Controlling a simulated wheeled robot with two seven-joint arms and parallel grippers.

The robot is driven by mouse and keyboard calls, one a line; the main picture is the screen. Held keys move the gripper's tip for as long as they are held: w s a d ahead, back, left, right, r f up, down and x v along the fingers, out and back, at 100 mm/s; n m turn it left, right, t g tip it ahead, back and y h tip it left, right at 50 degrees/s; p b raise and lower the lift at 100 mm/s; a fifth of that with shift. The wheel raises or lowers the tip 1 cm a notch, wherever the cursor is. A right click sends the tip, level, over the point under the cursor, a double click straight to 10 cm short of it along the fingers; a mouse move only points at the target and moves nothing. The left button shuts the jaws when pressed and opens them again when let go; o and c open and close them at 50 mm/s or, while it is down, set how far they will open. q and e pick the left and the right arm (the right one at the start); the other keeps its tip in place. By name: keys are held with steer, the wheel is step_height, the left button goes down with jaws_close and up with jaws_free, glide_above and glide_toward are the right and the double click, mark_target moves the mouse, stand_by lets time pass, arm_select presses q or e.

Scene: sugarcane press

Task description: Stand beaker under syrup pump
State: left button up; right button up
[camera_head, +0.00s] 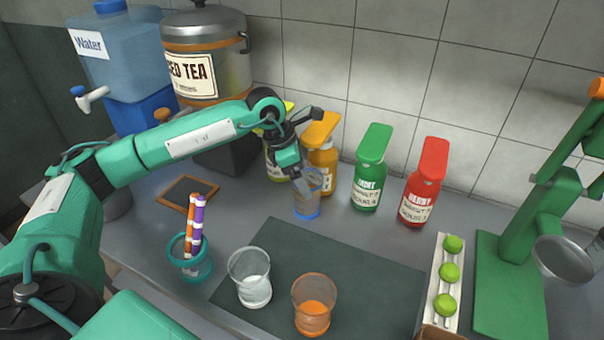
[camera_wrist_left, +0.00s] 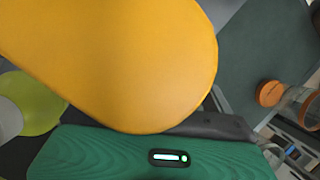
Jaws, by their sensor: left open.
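A clear beaker with a blue base (camera_head: 306,211) stands upright on the counter, just in front of the orange syrup pump bottle (camera_head: 322,166). My left gripper (camera_head: 308,180) is open at the beaker's upper part, and its fingers partly hide the rim. I cannot tell whether they touch the glass. The orange pump head (camera_head: 321,130) sits above and behind the gripper; it fills much of the left wrist view (camera_wrist_left: 120,60). The beaker does not show clearly in the left wrist view. My right gripper is not in view.
Green (camera_head: 369,170) and red (camera_head: 423,185) pump bottles stand to the right, and a yellow-green one (camera_head: 276,165) to the left. Two glasses (camera_head: 250,278) (camera_head: 313,305) stand on the dark mat (camera_head: 350,262). A holder with tubes (camera_head: 190,262) is at left, a green press (camera_head: 508,285) at right.

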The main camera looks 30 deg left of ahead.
arm_select(q)
steer(key=shift+r, duration=0.1)
steer(key=v, duration=1.2)
steer(key=shift+b, duration=0.3)
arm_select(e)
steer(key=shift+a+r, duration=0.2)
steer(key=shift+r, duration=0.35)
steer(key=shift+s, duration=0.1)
